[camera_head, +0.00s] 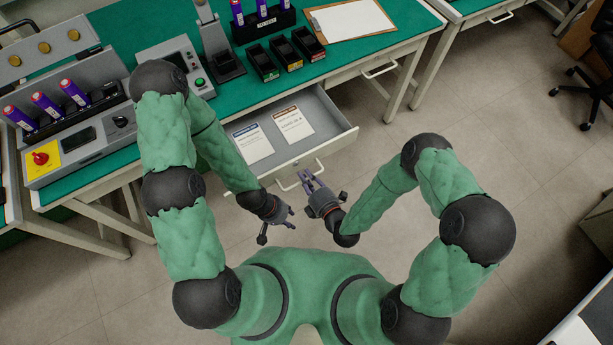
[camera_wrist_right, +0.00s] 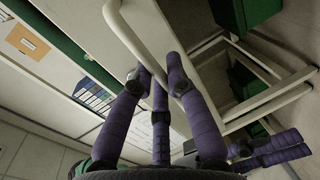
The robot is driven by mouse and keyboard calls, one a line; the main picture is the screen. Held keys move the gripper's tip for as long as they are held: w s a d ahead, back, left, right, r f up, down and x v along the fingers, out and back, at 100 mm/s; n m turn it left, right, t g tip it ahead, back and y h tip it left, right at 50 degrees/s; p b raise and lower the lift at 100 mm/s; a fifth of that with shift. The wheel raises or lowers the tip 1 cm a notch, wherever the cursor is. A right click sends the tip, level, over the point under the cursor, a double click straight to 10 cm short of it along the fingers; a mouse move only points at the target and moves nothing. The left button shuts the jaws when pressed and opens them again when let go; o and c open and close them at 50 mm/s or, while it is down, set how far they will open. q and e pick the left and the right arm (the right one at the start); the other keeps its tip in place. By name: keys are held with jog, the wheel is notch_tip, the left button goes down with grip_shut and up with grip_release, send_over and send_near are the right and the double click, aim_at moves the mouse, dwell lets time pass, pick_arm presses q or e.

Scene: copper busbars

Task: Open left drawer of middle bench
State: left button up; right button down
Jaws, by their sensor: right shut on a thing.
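The left drawer (camera_head: 322,148) of the middle bench is pulled out toward me, with two printed cards lying in it. Its pale bar handle (camera_head: 288,186) is on the front panel. My right gripper (camera_head: 306,178) is at this handle.
The green bench top (camera_head: 262,92) carries a test device with purple cylinders, small black bins (camera_head: 285,52) and a clipboard (camera_head: 350,18). A second, closed drawer (camera_head: 375,68) is to the right. Floor right of my right arm is clear; an office chair (camera_head: 590,92) stands farther off.

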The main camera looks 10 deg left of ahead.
jog(key=c, duration=1.2)
grip_release()
jog(key=v, duration=1.2)
jog(key=shift+f, duration=0.1)
